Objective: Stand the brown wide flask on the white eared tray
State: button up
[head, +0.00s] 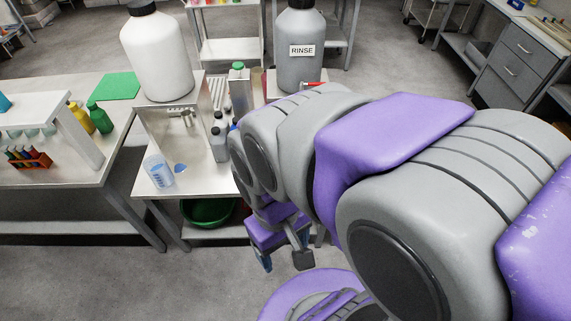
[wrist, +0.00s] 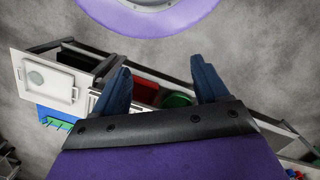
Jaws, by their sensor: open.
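I cannot make out the brown wide flask in either view. My gripper (head: 284,260) hangs low over the floor, in front of the middle bench in the head view. In the wrist view its two dark blue fingers stand apart and my gripper (wrist: 162,75) is open, with nothing held between the fingertips. My arm covers the right part of the bench in the head view, so things there are hidden.
The middle bench (head: 148,186) holds a large white bottle (head: 156,55), a grey RINSE bottle (head: 299,50) and a measuring cup (head: 159,171). A green basin (head: 207,212) sits on its lower shelf. A left bench (head: 50,175) stands beside it. Floor (head: 90,285) in front is clear.

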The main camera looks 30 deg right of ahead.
jog(key=w+d+n, duration=0.1)
jog(key=w+d, duration=0.3)
jog(key=w, duration=0.4)
jog(key=w+d+n+t+y, duration=0.1)
jog(key=w+d+n, duration=0.15)
jog(key=w, duration=0.65)
jog(key=w+d, duration=0.4)
jog(key=w, duration=0.4)
jog(key=w+d+f+n+t+p, duration=0.15)
jog(key=w+d+f, duration=0.35)
jog(key=w+d, duration=0.6)
jog(key=w+d+f+n, duration=0.15)
jog(key=d+f, duration=0.25)
jog(key=d, duration=0.4)
jog(key=w+d+f+n, duration=0.15)
jog(key=d+f, duration=0.25)
jog(key=d, duration=0.4)
notch_tip(320, 180, down, 17)
jog(key=w+a+m+b, duration=0.1)
jog(key=w+b, duration=0.1)
jog(key=shift+a+t+b, duration=0.15)
jog(key=shift+t+b, duration=0.15)
jog(key=shift+t, duration=0.05)
grip_shut()
